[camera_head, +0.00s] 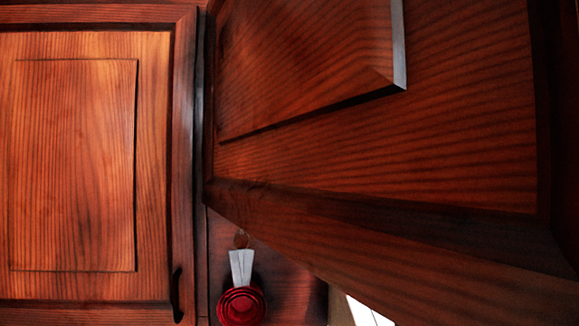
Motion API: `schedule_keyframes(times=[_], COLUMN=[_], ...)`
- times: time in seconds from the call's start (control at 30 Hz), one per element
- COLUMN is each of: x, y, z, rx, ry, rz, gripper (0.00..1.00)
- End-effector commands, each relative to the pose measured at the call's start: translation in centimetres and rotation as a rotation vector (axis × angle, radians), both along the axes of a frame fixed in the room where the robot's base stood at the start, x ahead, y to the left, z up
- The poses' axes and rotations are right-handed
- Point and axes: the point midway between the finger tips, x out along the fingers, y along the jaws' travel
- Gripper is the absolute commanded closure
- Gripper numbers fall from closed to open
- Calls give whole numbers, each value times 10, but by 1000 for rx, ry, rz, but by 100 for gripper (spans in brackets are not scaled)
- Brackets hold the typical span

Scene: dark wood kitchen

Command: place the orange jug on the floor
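I do not see an orange jug in this view. My gripper is not in view either, so its state and place cannot be seen.
A dark wood cabinet door (370,130) fills the right side, very close and slanted. Another cabinet door (75,165) with a dark handle (177,295) is at left. A red round item with pale handles (241,303), apparently nested measuring cups, hangs below. No floor is clearly visible.

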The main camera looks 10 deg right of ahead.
Motion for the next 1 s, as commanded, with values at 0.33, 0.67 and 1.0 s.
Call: schedule_keyframes(times=[0.33,0.67,1.0], x=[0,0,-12], y=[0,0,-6], z=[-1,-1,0], rx=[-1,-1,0], ry=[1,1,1], rz=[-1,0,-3], gripper=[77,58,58])
